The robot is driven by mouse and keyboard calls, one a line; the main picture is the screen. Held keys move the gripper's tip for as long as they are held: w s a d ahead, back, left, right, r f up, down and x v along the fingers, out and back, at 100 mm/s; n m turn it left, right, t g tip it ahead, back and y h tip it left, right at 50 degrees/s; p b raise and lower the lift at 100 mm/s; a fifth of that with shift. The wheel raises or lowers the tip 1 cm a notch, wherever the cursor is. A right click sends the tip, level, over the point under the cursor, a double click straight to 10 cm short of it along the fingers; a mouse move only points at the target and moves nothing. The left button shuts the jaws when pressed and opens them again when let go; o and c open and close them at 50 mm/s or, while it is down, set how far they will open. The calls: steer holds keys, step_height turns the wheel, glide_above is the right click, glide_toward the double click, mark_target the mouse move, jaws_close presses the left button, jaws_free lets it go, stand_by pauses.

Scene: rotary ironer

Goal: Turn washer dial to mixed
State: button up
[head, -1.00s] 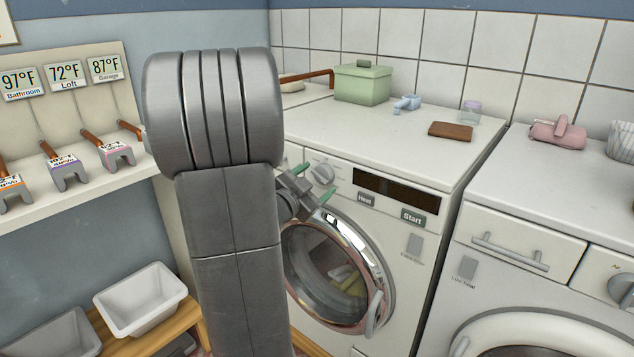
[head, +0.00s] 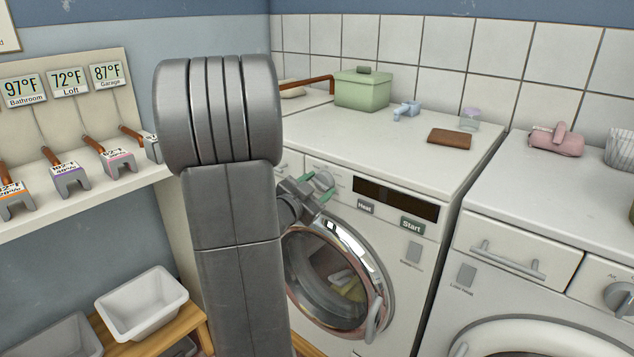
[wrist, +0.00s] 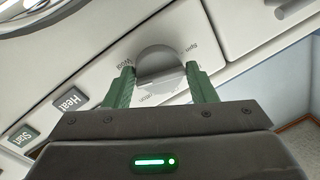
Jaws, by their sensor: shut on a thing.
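The washer dial (head: 324,180) is a round grey knob on the front panel of the left white machine, left of its dark display. It also shows in the wrist view (wrist: 160,62), between two green fingers. My gripper (head: 314,188) is shut on the dial, one finger on each side, as the wrist view shows (wrist: 160,72). Printed words ring the dial: "Wool" is readable at its left and "Spin" at its right. The lower label is partly covered, and I cannot read a "mixed" label or tell the dial's setting.
The Heat button (head: 366,207) and Start button (head: 412,226) are right of the dial. The round glass door (head: 335,280) is below it. A green box (head: 362,92) and a brown block (head: 450,139) sit on the machine top. A shelf (head: 90,198) is at left.

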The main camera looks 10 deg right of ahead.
steer(key=n+p, duration=0.2)
steer(key=p, duration=0.1)
steer(key=shift+s+r, duration=0.1)
steer(key=shift+r, duration=0.1)
steer(key=shift+f+n+g+p, duration=0.2)
steer(key=shift+n+g+p, duration=0.1)
steer(key=shift+n+p, duration=0.15)
steer(key=o, duration=0.9)
steer(key=shift+d, duration=0.1)
steer(key=v, duration=1.4)
steer(key=shift+d, duration=0.1)
